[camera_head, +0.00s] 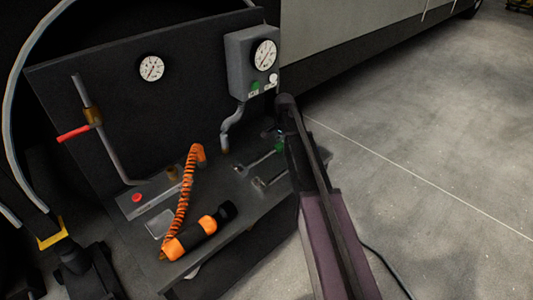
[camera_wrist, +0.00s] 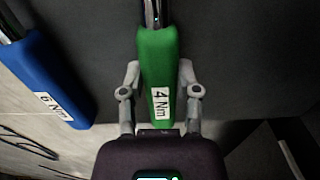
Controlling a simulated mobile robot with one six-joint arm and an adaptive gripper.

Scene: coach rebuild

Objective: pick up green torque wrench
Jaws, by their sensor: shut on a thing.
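The green torque wrench (camera_wrist: 158,65) shows in the wrist view with a white "4 Nm" label on its handle and a metal shaft running up out of the picture. My gripper (camera_wrist: 158,85) is shut on the green handle, with one finger against each side. In the head view my arm reaches the right end of the dark bench, and my gripper is mostly hidden there. A green-handled tool lies on the bench in the head view, left of my arm. I cannot tell from that view which wrench it is.
A blue wrench (camera_wrist: 50,80) labelled "6 Nm" lies left of the green one. On the bench (camera_head: 240,215) are an orange-and-black tool (camera_head: 200,232) with a coiled orange hose (camera_head: 185,195). A grey gauge box (camera_head: 252,62) stands behind. Open floor lies to the right.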

